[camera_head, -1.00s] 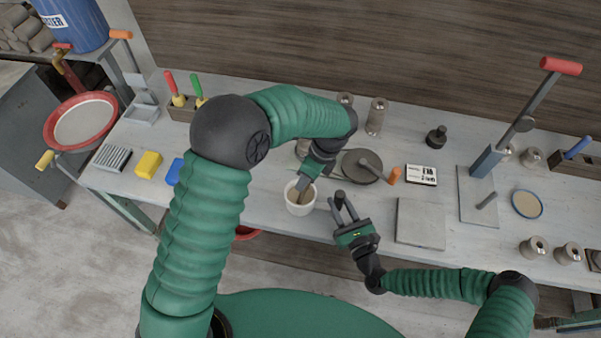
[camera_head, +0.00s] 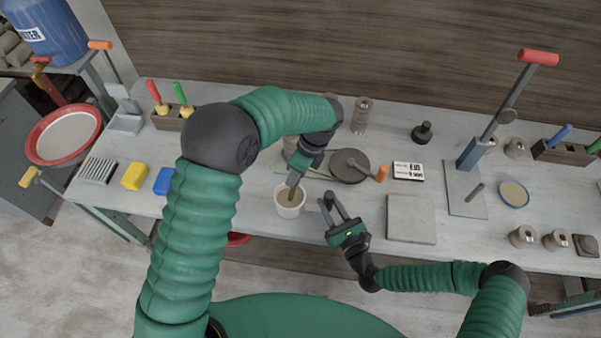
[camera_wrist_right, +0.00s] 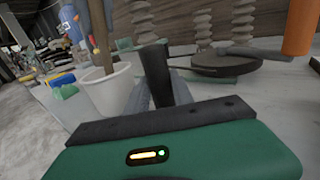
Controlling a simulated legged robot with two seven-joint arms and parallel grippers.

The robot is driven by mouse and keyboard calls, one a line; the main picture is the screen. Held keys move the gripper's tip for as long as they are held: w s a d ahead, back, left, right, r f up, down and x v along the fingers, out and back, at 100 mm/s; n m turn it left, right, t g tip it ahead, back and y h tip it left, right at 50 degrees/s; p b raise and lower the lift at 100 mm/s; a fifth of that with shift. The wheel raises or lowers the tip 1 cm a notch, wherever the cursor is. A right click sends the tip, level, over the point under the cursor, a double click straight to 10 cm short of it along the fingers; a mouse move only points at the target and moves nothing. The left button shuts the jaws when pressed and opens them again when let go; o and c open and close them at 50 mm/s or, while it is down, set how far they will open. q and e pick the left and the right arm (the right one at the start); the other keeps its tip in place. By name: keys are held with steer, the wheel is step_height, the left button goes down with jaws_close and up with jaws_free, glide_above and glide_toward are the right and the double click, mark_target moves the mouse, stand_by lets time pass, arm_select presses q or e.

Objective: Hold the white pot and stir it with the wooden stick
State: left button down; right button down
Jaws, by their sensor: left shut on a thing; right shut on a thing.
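The white pot (camera_head: 289,207) stands upright near the table's front edge; it also shows at left in the right wrist view (camera_wrist_right: 112,92). The wooden stick (camera_head: 292,193) stands in the pot, its lower end hidden inside; it also rises from the pot in the right wrist view (camera_wrist_right: 100,38). My left gripper (camera_head: 296,177) is shut on the stick's upper part, above the pot.
A dark round turntable (camera_head: 349,166) with an orange-handled tool (camera_head: 381,174) lies right behind the pot. A grey slab (camera_head: 411,220) lies to the right. Yellow (camera_head: 135,176) and blue (camera_head: 164,181) blocks lie left. My left arm hides part of the table.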

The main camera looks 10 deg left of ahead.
arm_select(q)
steer(key=shift+r, duration=5.5)
arm_select(e)
steer(key=c, duration=1)
jaws_free()
steer(key=v, duration=1.1)
steer(key=shift+s+d+f, duration=0.1)
steer(key=shift+s+d, duration=0.1)
steer(key=shift+d, duration=0.05)
arm_select(q)
steer(key=shift+f, duration=0.1)
arm_select(e)
steer(key=shift+s+d, duration=0.1)
steer(key=shift+s, duration=0.1)
